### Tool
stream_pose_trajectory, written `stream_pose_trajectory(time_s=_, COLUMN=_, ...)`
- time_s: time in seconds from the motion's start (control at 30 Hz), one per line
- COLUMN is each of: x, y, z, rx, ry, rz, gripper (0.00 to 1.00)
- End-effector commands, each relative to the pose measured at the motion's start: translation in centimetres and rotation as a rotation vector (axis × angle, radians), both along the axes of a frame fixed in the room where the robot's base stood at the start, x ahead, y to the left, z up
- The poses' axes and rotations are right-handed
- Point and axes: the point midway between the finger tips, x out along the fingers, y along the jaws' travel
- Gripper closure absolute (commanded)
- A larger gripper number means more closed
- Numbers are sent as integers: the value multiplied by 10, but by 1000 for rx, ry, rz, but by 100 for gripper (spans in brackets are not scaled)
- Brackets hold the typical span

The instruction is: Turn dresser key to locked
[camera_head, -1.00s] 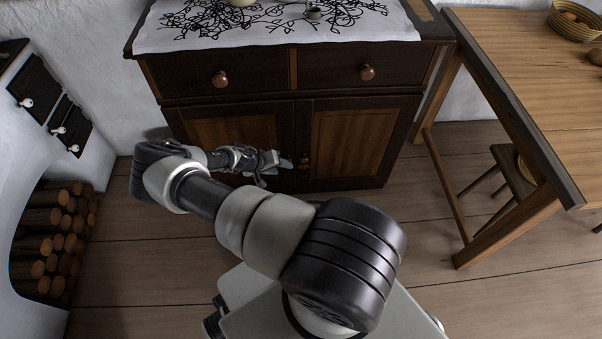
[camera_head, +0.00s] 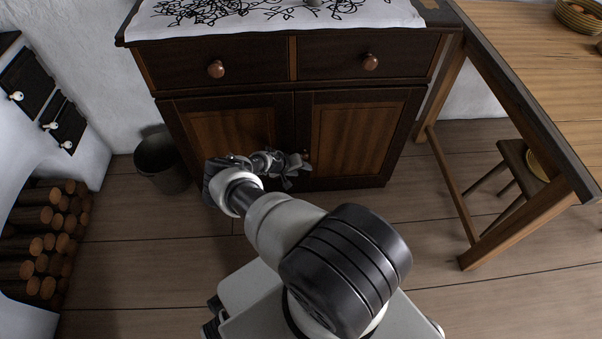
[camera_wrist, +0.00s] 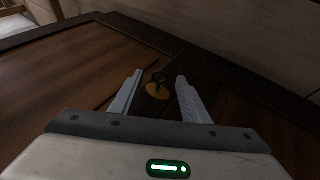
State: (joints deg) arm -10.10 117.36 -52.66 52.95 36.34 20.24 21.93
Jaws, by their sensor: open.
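The dark wooden dresser (camera_head: 347,140) has two drawers above two doors. In the wrist view the key (camera_wrist: 158,77) shows as a dark ring over a brass-coloured keyhole plate (camera_wrist: 157,91) on the door frame. My gripper (camera_wrist: 158,80) is open, with one finger on each side of the key in the picture. Nothing shows between the fingers but the key and plate; whether they reach its depth I cannot tell. In the head view my gripper (camera_head: 297,168) is in front of the doors near their middle seam, largely hiding the lock area.
A dark bucket (camera_head: 162,162) stands left of the dresser, near stacked logs (camera_head: 45,235) and the white stove (camera_head: 85,165). A wooden table (camera_head: 535,110) and a stool (camera_head: 520,160) are at right.

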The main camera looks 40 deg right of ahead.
Motion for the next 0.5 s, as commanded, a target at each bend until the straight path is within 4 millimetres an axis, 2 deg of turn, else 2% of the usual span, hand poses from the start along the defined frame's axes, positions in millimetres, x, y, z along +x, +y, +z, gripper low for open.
stream_pose_trajectory(time_s=0.37, x=1, y=-4, z=-5, rx=0, ry=-1, rz=1, gripper=58)
stream_pose_trajectory(time_s=0.5, x=1, y=-4, z=-5, rx=0, ry=-1, rz=1, gripper=78)
